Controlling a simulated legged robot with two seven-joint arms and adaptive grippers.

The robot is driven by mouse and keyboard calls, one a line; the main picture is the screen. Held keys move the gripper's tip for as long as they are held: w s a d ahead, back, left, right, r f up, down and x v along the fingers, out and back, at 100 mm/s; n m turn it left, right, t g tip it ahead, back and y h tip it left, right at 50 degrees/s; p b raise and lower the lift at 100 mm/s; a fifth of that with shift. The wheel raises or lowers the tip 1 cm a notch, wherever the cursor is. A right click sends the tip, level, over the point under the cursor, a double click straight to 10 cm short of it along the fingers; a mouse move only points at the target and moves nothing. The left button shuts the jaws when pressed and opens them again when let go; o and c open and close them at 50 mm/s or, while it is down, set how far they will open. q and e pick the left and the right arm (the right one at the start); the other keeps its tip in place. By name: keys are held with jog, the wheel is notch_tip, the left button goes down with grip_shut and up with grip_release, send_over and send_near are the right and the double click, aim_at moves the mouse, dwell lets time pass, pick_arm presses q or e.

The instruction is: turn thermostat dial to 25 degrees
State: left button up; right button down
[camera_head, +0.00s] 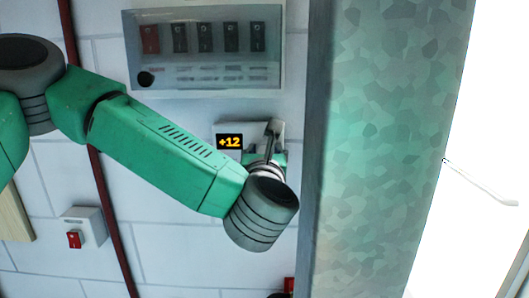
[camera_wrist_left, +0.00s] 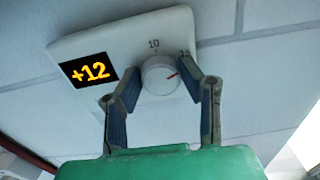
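The white thermostat (camera_head: 223,128) is on the tiled wall, and its display (camera_head: 230,142) reads +12. In the left wrist view the thermostat (camera_wrist_left: 118,42) carries a round white dial (camera_wrist_left: 160,76). The dial's red mark points right and slightly up, toward a number at the right that is partly hidden by a finger; a 10 is above the dial. My left gripper (camera_wrist_left: 158,92) has its two fingers apart, one on each side of the dial. I cannot tell if they touch it. In the head view my left gripper (camera_head: 268,140) is at the thermostat, mostly hidding the dial.
A grey panel with several switches (camera_head: 205,45) is above the thermostat. A small box with a red switch (camera_head: 75,238) is at lower left, near a dark red pipe (camera_head: 112,225). A wide speckled green column (camera_head: 385,150) stands close to the right of my left arm.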

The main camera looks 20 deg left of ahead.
pick_arm(q)
jog(key=shift+d, duration=0.1)
jog(key=shift+m, duration=0.3)
jog(key=shift+m+b, duration=0.6)
jog(key=shift+d+f+m+b, duration=0.1)
jog(key=shift+m+b, duration=0.05)
jog(key=shift+m, duration=3.1)
jog(key=shift+a+f+m+b, duration=0.1)
jog(key=shift+f+m+b, duration=0.1)
jog(key=shift+m, duration=3.1)
jog(key=shift+d+f+m+b, duration=0.1)
jog(key=shift+m+b, duration=0.05)
jog(key=shift+m, duration=3.1)
